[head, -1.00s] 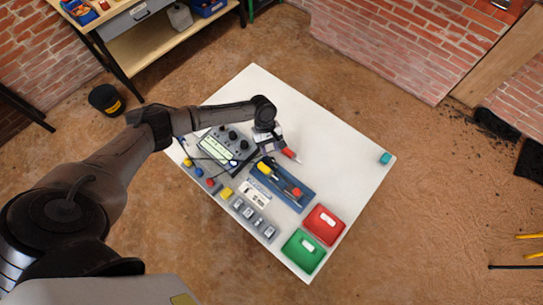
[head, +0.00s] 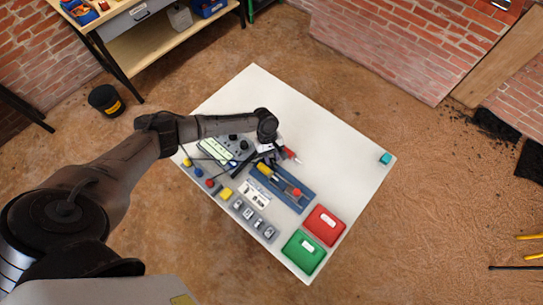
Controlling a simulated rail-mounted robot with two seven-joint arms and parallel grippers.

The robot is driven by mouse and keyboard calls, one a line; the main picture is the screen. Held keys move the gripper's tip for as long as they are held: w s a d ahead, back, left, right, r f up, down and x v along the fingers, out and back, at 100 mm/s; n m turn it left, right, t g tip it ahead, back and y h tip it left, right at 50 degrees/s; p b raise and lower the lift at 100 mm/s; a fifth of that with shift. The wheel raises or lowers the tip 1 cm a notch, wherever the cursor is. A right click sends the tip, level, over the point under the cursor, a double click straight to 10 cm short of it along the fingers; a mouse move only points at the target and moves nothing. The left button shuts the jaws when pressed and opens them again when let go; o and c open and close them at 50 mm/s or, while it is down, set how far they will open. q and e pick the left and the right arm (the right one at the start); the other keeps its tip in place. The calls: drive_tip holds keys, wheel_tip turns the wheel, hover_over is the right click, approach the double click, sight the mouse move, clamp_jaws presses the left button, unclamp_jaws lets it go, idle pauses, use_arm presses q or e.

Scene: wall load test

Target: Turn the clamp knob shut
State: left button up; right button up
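My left gripper (head: 271,157) hangs below the dark wrist over the white table, between the grey instrument and the blue tray. Its fingers are small and dark, so I cannot tell whether they are open. A red-tipped item (head: 291,154) lies just right of the gripper. The grey instrument (head: 226,148), with dark knobs and a pale display, is partly hidden by my arm. The blue tray (head: 302,207) holds a yellow-handled tool (head: 264,169) and a red piece (head: 297,191). I cannot tell which part is the clamp knob. My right gripper is not in view.
A red bin (head: 323,225) and a green bin (head: 303,251) stand at the table's lower right. Several grey blocks (head: 248,213) line the lower left edge. A teal item (head: 385,158) sits at the right corner. The table's upper right area (head: 315,115) is clear.

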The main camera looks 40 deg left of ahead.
use_arm(q)
drive_tip(key=shift+c, duration=1.2)
